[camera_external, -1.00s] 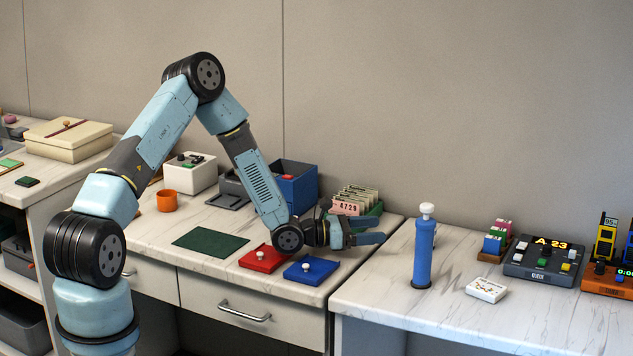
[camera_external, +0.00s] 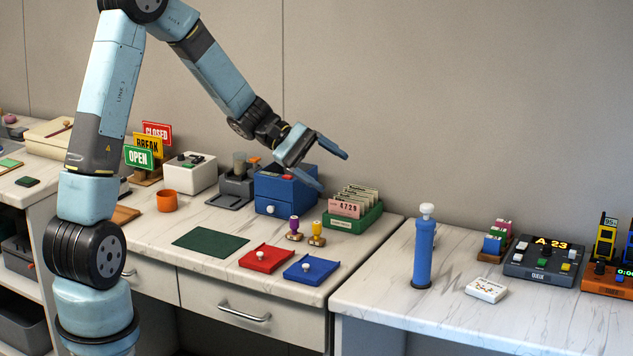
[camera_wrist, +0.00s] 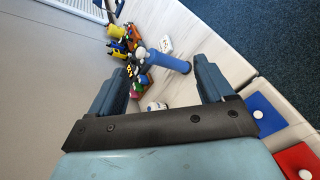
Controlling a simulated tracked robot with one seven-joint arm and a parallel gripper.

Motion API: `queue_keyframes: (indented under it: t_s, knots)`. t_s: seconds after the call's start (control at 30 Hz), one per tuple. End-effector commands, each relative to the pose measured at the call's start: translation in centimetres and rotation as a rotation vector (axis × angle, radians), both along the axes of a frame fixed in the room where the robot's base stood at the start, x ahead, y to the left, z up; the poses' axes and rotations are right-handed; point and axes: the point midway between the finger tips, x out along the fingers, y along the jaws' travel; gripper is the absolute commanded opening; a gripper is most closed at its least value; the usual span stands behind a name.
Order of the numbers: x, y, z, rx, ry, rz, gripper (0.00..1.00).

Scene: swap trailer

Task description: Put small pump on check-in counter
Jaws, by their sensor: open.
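The small pump (camera_external: 424,252) is a blue upright cylinder with a white knob on top. It stands on the right-hand marble-topped counter (camera_external: 385,306), near its left end. In the wrist view the pump (camera_wrist: 168,61) shows beyond and between my fingers, apart from them. My gripper (camera_external: 334,170) is open and empty, raised above the blue drawer box and card tray, to the left of the pump and higher. Which of the counters is the check-in counter is not labelled in view.
The left counter holds a red pad (camera_external: 266,258), a blue pad (camera_external: 311,267), two stamps, a green card tray (camera_external: 352,218) and a blue drawer box (camera_external: 283,193). Right of the pump are a white box (camera_external: 486,290) and a number console (camera_external: 542,262). A green mat (camera_external: 210,241) lies empty.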

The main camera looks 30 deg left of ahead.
Motion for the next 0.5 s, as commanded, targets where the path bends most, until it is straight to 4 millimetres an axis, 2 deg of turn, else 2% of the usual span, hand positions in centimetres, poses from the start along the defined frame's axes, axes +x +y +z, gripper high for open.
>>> queue_keyframes:
  t_s: [0.1, 0.5]
  knots:
    - [-2.6, 1.5, 1.9, 0.098, -0.085, -0.062, 0.81]
    - [-10.9, 8.0, 6.2, 0.441, -0.343, -0.238, 0.81]
